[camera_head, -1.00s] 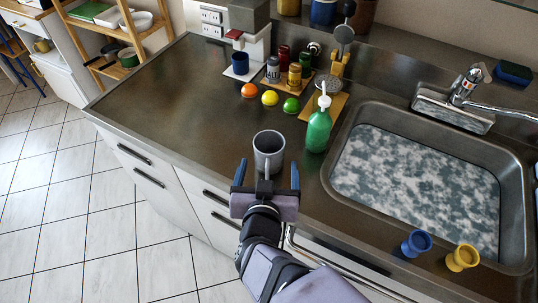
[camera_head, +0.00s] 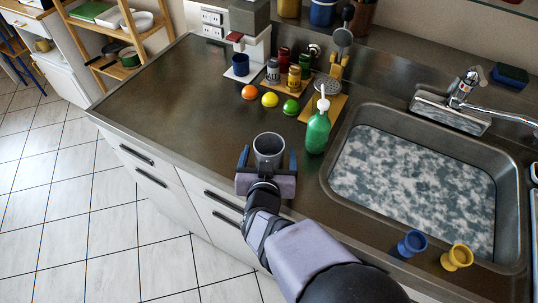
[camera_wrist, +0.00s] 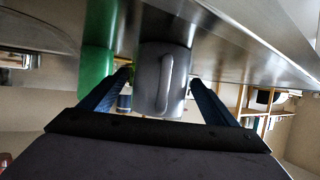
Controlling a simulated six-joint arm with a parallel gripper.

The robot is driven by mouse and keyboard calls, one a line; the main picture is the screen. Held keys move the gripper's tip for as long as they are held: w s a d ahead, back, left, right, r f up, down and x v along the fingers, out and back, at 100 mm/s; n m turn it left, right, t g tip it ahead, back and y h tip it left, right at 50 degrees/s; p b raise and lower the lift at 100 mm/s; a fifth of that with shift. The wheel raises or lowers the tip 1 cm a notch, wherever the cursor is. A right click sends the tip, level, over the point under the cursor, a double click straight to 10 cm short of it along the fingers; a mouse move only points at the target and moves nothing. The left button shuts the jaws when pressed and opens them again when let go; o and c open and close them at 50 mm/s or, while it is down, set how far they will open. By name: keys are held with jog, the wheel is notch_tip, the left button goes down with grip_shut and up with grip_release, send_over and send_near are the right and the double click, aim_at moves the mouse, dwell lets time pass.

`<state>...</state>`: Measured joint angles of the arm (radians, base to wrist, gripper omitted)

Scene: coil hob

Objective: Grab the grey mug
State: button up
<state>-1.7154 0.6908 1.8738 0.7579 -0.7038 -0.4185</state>
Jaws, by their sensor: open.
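The grey mug (camera_head: 268,146) stands upright on the counter near its front edge. My gripper (camera_head: 268,160) is open, with one blue finger on each side of the mug in the head view. In the wrist view the mug (camera_wrist: 162,78) appears upside down between the two fingers (camera_wrist: 160,92), its handle facing my gripper. I cannot tell whether either finger touches it. The mug's lower part is hidden by my gripper in the head view.
A green soap bottle (camera_head: 317,130) stands close to the right of the mug, before the sink (camera_head: 330,190). Orange (camera_head: 250,92), yellow (camera_head: 270,99) and green (camera_head: 291,106) balls lie behind. The counter to the left (camera_head: 165,105) is clear.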

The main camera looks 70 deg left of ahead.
jog(key=shift+a, duration=0.15)
jog(key=c, duration=1.3)
jog(key=shift+c, duration=0.2)
notch_tip(320, 180, up, 10)
